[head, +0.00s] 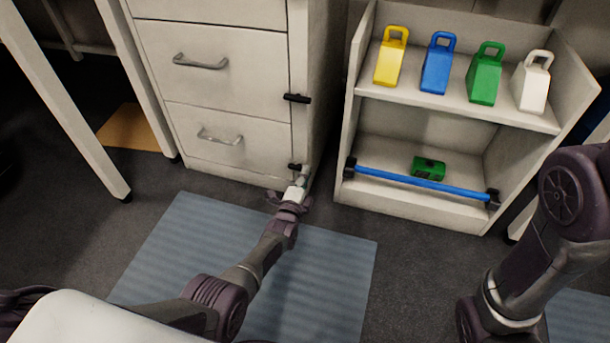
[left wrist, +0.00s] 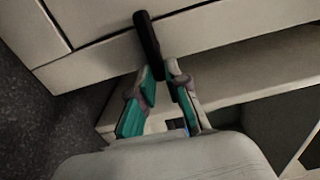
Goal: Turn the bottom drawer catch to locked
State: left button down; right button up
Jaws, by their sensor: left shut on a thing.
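The bottom drawer catch (head: 294,166) is a small black bar at the lower right edge of the white drawer cabinet (head: 230,97). In the left wrist view the black catch (left wrist: 147,38) shows as a dark bar, one end between my fingertips. My left gripper (head: 299,182) is low at the cabinet's right corner. In the left wrist view its teal-padded fingers (left wrist: 160,80) are shut on the near end of the catch. The fingers hide that end. The bottom drawer (head: 229,136) looks closed. My right gripper is out of view.
A similar black catch (head: 297,98) sits higher on the cabinet edge, lying about level. To the right, an open shelf unit (head: 455,108) holds yellow, blue, green and white handled blocks. A blue bar (head: 420,182) crosses its lower front, near a green device (head: 428,167). A blue-grey mat (head: 320,270) covers the floor.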

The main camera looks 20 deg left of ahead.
pick_arm(q)
jog(key=shift+f, duration=0.1)
jog(key=c, duration=1.2)
grip_release()
jog(key=shift+o, duration=0.2)
jog(key=shift+r, duration=0.2)
notch_tip(320, 180, up, 10)
jog(key=shift+f, duration=0.15)
